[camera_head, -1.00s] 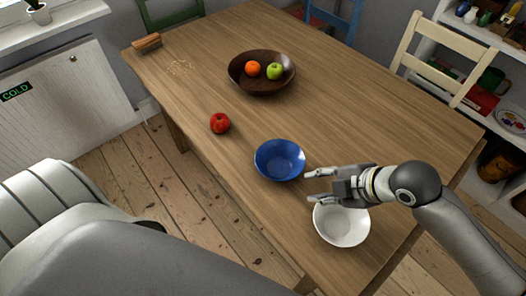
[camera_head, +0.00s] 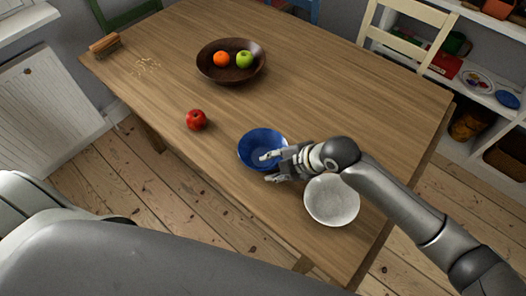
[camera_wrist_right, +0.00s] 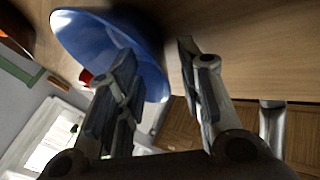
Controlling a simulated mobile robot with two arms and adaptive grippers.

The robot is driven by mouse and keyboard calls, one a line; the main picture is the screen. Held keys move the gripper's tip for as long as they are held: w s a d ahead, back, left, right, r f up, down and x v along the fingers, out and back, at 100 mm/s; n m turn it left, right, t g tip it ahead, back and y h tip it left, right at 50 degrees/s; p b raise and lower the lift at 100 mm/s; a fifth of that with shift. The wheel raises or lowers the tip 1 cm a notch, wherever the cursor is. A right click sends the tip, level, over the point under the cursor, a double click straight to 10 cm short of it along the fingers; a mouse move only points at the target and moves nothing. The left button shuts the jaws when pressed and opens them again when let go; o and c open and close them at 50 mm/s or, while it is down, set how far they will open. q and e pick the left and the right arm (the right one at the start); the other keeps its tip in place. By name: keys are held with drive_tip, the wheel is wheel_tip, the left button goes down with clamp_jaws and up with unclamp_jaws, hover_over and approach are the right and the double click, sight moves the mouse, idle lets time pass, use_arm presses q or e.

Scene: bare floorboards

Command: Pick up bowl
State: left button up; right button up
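A blue bowl (camera_head: 251,146) stands on the wooden table near its front edge. My right gripper (camera_head: 267,168) is at its near right side, with the fingers apart and nothing held. In the right wrist view the blue bowl (camera_wrist_right: 85,40) shows large at the upper left. There the right gripper (camera_wrist_right: 157,50) has one finger overlapping the bowl and the other beyond its rim, so the rim lies between them in the picture. Whether a finger touches the bowl I cannot tell. A white bowl (camera_head: 331,200) stands to the right, beneath my right forearm. My left gripper is out of view.
A red apple (camera_head: 196,119) lies left of the blue bowl. A dark wooden bowl (camera_head: 214,74) with an orange fruit and a green apple stands farther back. A brush (camera_head: 104,43) lies at the table's far left corner. The table's right middle is clear.

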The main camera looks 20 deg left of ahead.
drive_tip(key=shift+x, duration=0.85)
clamp_jaws()
drive_tip(key=shift+r, duration=0.2)
